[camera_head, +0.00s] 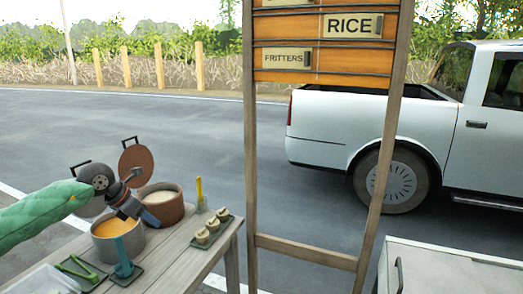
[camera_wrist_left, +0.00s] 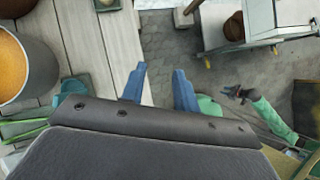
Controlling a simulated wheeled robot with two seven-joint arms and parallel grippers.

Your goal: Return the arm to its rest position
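My left arm comes in from the left in a green sleeve. My left gripper (camera_head: 126,205) is over the metal pot (camera_head: 122,245) of orange liquid in the head view. In the left wrist view its two blue fingers (camera_wrist_left: 160,80) are apart with nothing between them, so it is open and empty. The pot (camera_wrist_left: 48,65) is to their left there. A green-sleeved arm with a dark gripper (camera_wrist_left: 236,92), which looks like my right one, shows small in the left wrist view; its finger opening is too small to tell. The head view does not show it.
A wooden sign frame (camera_head: 250,150) stands right of the table.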

